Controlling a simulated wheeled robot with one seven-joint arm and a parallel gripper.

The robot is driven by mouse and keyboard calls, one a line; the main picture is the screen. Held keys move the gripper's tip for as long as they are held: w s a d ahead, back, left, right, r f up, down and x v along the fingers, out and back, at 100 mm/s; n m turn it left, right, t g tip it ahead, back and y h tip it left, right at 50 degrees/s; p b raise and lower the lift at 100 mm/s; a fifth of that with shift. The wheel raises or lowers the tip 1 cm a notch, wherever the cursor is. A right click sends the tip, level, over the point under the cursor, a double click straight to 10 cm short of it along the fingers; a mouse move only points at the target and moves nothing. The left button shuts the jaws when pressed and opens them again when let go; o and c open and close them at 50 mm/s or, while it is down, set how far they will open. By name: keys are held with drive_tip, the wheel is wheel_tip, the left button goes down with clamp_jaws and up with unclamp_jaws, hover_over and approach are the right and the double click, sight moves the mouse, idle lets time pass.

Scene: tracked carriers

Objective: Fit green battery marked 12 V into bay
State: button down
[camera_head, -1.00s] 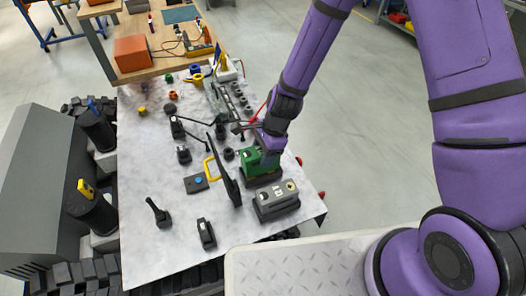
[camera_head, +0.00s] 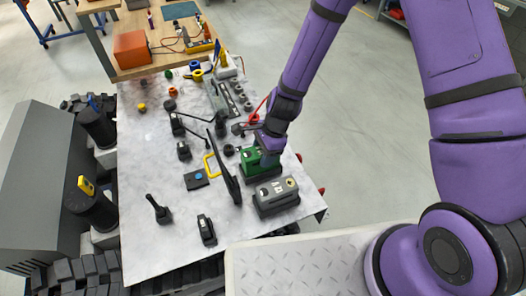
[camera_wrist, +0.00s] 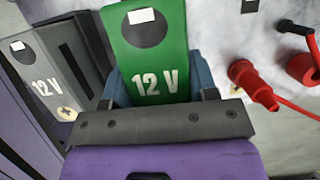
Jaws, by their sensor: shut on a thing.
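The green battery (camera_head: 252,159) stands near the right edge of the grey carrier deck, upright as far as I can see. In the wrist view its top (camera_wrist: 158,75) shows white "12 V", a black disc and a small white label. My gripper (camera_head: 268,153) is shut on it from above, with blue-grey fingers on both sides in the wrist view. A black base (camera_head: 262,173) shows under the green battery; I cannot tell whether it is fully seated there. A grey battery (camera_head: 277,192), also marked 12 V in the wrist view (camera_wrist: 40,80), stands in front of it.
An upright black panel (camera_head: 225,170) and a yellow handle (camera_head: 211,164) stand close left of the batteries. A red plug (camera_wrist: 255,85) and socket (camera_wrist: 302,68) with a red cable lie on the right in the wrist view. A workbench (camera_head: 160,65) is behind.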

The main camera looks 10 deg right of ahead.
drive_tip(key=shift+f, duration=0.8)
drive_tip(key=shift+c, duration=1.6)
unclamp_jaws()
drive_tip(key=shift+f, duration=0.1)
drive_tip(key=v, duration=1.1)
